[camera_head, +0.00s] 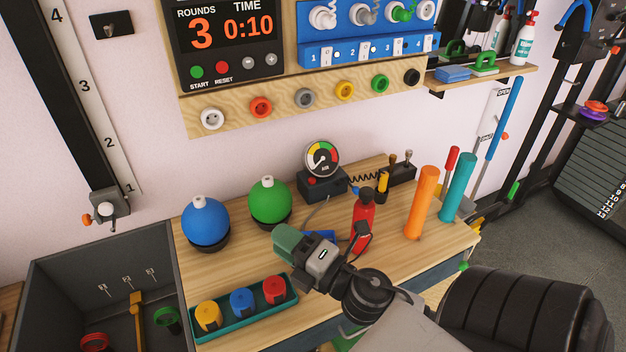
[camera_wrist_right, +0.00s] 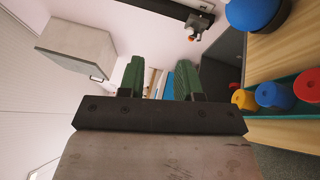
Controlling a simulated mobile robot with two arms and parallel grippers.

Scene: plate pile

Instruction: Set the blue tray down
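A long teal-blue tray (camera_head: 262,323) lies on the wooden bench at the front left. It holds a yellow, a blue and a red knobbed piece in a row. It also shows at the right of the right wrist view (camera_wrist_right: 286,84). My right gripper (camera_head: 287,243), with green fingers, is in the air above the bench, up and right of this tray and apart from it. In the right wrist view its fingers (camera_wrist_right: 160,78) stand apart with nothing held between them. A small blue patch (camera_head: 320,236) shows behind this gripper, mostly hidden. My left gripper is out of view.
A blue ball (camera_head: 205,222) and a green ball (camera_head: 270,202) stand behind the tray. A red bottle (camera_head: 363,218), an orange cylinder (camera_head: 422,203) and a teal cylinder (camera_head: 458,188) stand to the right. A grey bin (camera_head: 60,270) is left of the bench.

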